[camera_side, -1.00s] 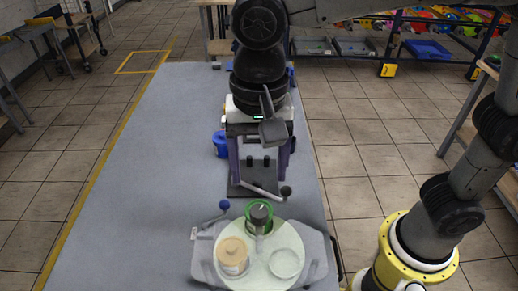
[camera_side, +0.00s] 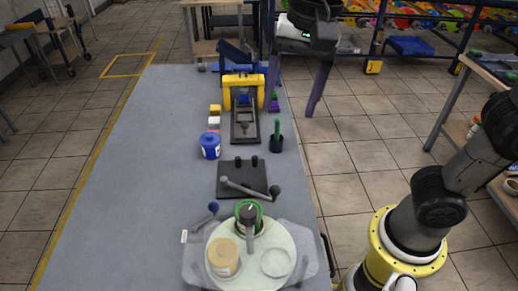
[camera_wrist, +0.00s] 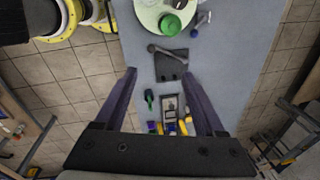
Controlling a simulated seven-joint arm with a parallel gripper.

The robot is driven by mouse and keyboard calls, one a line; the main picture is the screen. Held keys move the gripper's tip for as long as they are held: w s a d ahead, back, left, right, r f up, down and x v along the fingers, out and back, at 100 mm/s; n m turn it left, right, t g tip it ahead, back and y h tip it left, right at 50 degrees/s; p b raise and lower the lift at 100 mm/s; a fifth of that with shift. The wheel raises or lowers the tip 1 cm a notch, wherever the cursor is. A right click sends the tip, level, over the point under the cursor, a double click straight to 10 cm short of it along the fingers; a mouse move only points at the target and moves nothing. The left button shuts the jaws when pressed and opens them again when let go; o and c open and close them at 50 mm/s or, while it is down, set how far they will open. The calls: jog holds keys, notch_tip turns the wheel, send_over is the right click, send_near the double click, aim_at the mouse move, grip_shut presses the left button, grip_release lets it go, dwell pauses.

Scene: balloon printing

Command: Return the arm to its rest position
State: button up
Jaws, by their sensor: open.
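My gripper (camera_side: 292,92) is raised at the top right in the side view, by the right edge of the table (camera_side: 130,160). Its two long dark purple fingers are spread wide with nothing between them. In the wrist view my gripper (camera_wrist: 165,95) also shows open, with the table and its tools well below. My arm reaches in from the right in the side view, and its upper part is out of the frame.
The left side of the table is clear.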

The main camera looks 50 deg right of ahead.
jog(key=s+d+f+n+t, duration=0.4)
jog(key=s+d+f+n, duration=0.5)
jog(key=d, duration=0.4)
jog(key=shift+s+n+h, duration=0.35)
jog(key=shift+n+h, duration=0.05)
jog(key=shift+n, duration=0.5)
